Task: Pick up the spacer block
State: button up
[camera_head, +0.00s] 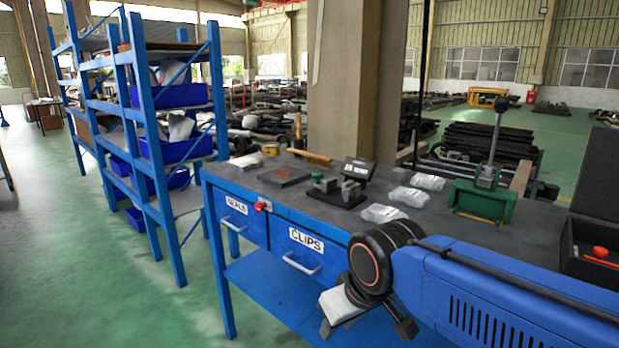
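No block is marked as the spacer block, and I cannot tell for sure which one it is. A small grey block (351,191) sits on a dark base plate on the workbench (450,228), beside a small green-topped part (325,184). A flat dark plate (283,176) lies further left on the bench. My gripper (338,325) is low in the picture, in front of the bench's front side and below its top, well apart from these parts.
Clear plastic bags (383,213), a green fixture with an upright lever (483,198) and a black bin (590,254) with a red-orange part stand on the bench. A hammer (310,156) lies at the back. Blue shelving (150,120) stands at left; the green floor between is open.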

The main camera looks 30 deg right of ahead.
aim_at(398, 175)
jog(key=i+j, duration=0.2)
jog(key=j, duration=0.15)
jog(key=i+j, duration=0.2)
jog(key=j, duration=0.15)
jog(key=i+j+z, duration=0.1)
jog(key=j, duration=0.25)
jog(key=i+j, duration=0.5)
jog(key=j, duration=0.2)
jog(key=z, duration=0.45)
jog(key=j+z, duration=0.1)
jog(key=z, duration=0.3)
jog(key=j+z, duration=0.1)
jog(key=z, duration=0.8)
